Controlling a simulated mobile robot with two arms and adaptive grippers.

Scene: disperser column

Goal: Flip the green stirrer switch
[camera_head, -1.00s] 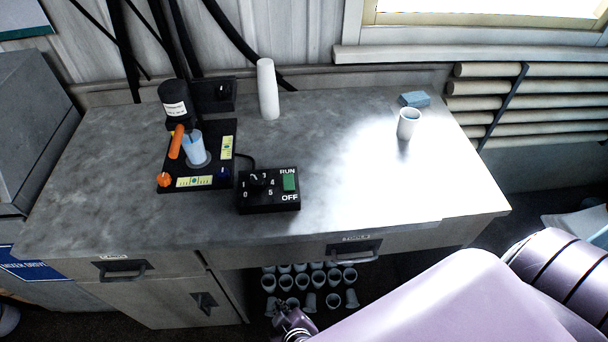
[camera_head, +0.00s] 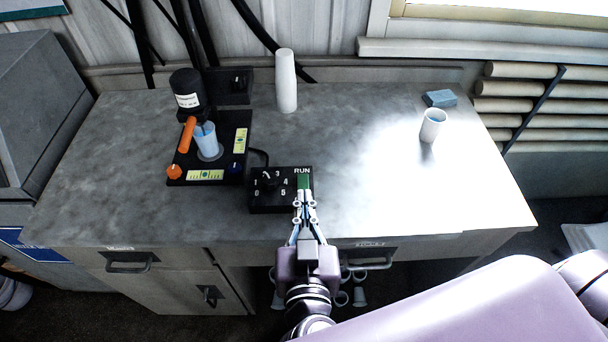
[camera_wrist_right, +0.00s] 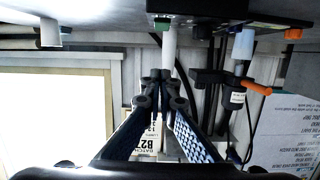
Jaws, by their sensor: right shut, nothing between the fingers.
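The green stirrer switch (camera_head: 304,180) is on the right side of the black control box (camera_head: 266,205), below the word RUN. The box also carries a numbered dial (camera_head: 268,182). My right gripper (camera_head: 305,192) is shut and empty, reaching over the table's front edge. Its fingertips overlap the lower part of the switch in the head view and hide the OFF label. In the right wrist view, which looks upside down, the green switch (camera_wrist_right: 163,23) shows beyond the fingertips (camera_wrist_right: 160,75); contact cannot be told. My left gripper is out of view.
The stirrer stand (camera_head: 215,165) with its black motor (camera_head: 187,92) and a cup (camera_head: 207,143) is left of the box. A stack of white cups (camera_head: 286,80) stands behind. A single cup (camera_head: 433,125) and a blue sponge (camera_head: 440,98) are at the right.

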